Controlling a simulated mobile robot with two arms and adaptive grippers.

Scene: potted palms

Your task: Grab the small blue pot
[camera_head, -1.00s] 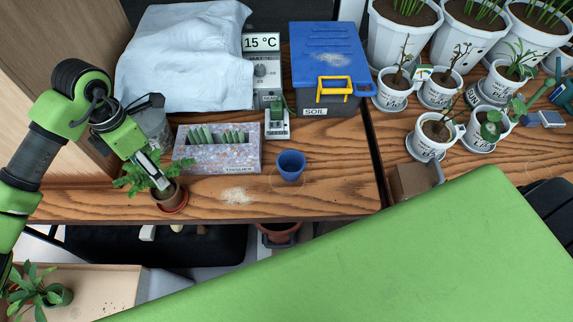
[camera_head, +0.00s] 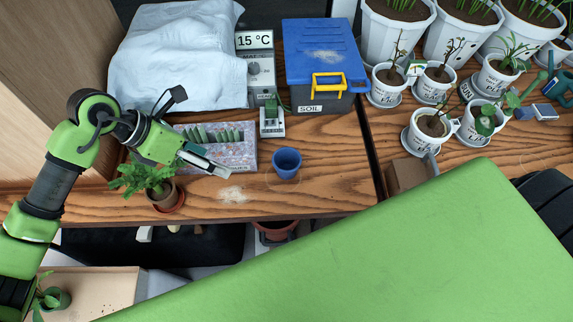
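The small blue pot (camera_head: 286,164) stands upright and looks empty on the wooden table near its front edge, right of the tag box. My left gripper (camera_head: 222,171) is left of the pot, pointing right, over the front of the tag box. It is clear of the pot with a gap between them. Its fingertips are seen edge-on, so I cannot tell whether they are open or shut. My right gripper is not in view.
The speckled box of green tags (camera_head: 240,160) is behind my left gripper. A leafy plant in a terracotta pot (camera_head: 164,195) stands left. A blue-lidded soil bin (camera_head: 325,65) is behind the pot. White potted plants (camera_head: 430,128) fill the right. Spilled grains (camera_head: 233,194) lie in front.

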